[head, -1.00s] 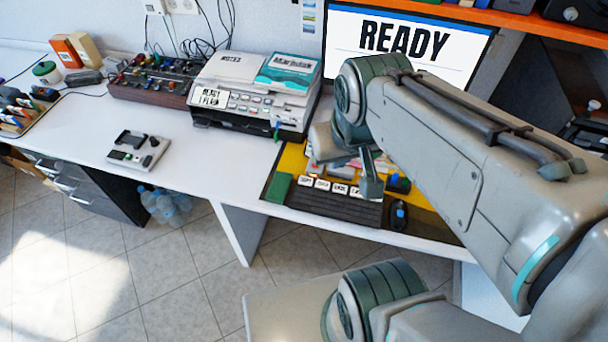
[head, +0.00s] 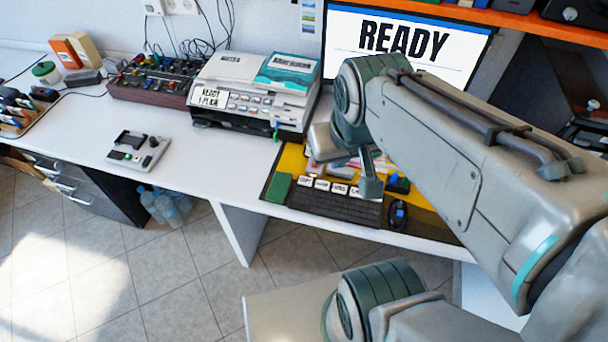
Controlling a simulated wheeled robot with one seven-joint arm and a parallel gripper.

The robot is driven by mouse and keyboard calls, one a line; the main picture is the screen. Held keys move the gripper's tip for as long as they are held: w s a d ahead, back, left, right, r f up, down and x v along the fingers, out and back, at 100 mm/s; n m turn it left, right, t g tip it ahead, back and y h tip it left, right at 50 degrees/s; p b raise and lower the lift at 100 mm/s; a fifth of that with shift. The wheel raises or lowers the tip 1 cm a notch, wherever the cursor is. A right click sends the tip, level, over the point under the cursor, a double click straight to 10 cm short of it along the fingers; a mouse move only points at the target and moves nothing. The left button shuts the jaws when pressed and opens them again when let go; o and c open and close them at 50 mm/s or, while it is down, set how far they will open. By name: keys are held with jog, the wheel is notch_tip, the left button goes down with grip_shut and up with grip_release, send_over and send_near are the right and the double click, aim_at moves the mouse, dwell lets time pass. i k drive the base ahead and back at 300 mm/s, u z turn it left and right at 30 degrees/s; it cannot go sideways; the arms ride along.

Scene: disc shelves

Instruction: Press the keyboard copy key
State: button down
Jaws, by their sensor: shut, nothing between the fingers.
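The dark keyboard (head: 325,205) lies at the front edge of the white desk, below the monitor (head: 405,42) that reads "READY". A row of several large white keys with dark lettering runs along its back edge. The leftmost white key (head: 305,181) seems to read "COPY", but the lettering is small. My gripper (head: 371,192) is shut and empty, pointing down over the right end of the key row. It hides part of the rightmost white key. I cannot tell whether its tip touches the keyboard.
A green block (head: 277,188) stands left of the keyboard and a black mouse (head: 398,214) right of it. A printer (head: 255,95) stands behind to the left.

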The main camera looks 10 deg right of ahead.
aim_at(304, 180)
jog(key=z, duration=3.9)
jog(key=k, duration=1.35)
jog(key=u, duration=1.8)
